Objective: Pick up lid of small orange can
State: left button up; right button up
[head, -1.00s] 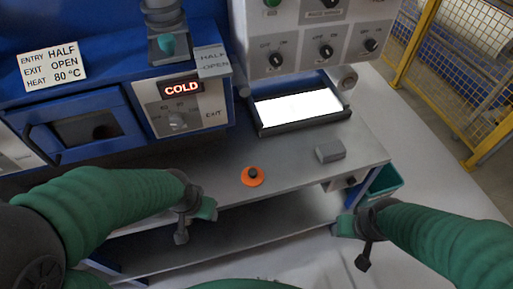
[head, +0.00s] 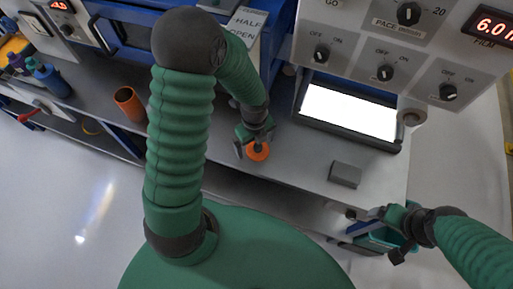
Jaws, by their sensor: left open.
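The orange lid (head: 258,153) with a dark knob lies on the grey bench top in the head view. My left gripper (head: 254,143) is open and points down right at the lid, its fingers partly covering the lid and knob. I cannot tell whether the fingers touch the knob. The small orange can (head: 129,104) stands open-topped on the bench to the left of my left arm. My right gripper (head: 388,234) is open and empty, off the bench's front edge at the lower right.
A grey block (head: 345,174) lies on the bench right of the lid. A lit white panel in a dark tray (head: 348,112) is behind it. Blue bottles (head: 50,78) stand at the far left. A teal bin (head: 385,238) is below the right end.

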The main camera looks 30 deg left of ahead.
pick_arm(q)
jog(key=shift+w+f, duration=0.1)
jog(key=shift+f, duration=0.6)
jog(key=shift+w+f, duration=0.1)
jog(key=shift+f, duration=0.05)
jog(key=shift+d, duration=0.65)
jog(key=shift+c, duration=0.4)
jog(key=shift+d+r, duration=0.2)
jog(key=shift+r, duration=0.05)
jog(key=shift+c, duration=2.4)
jog(key=shift+a, duration=0.45)
jog(key=c, duration=0.9)
jog(key=shift+d+f, duration=0.1)
pick_arm(e)
jog(key=shift+d+f, duration=0.2)
jog(key=shift+d, duration=0.15)
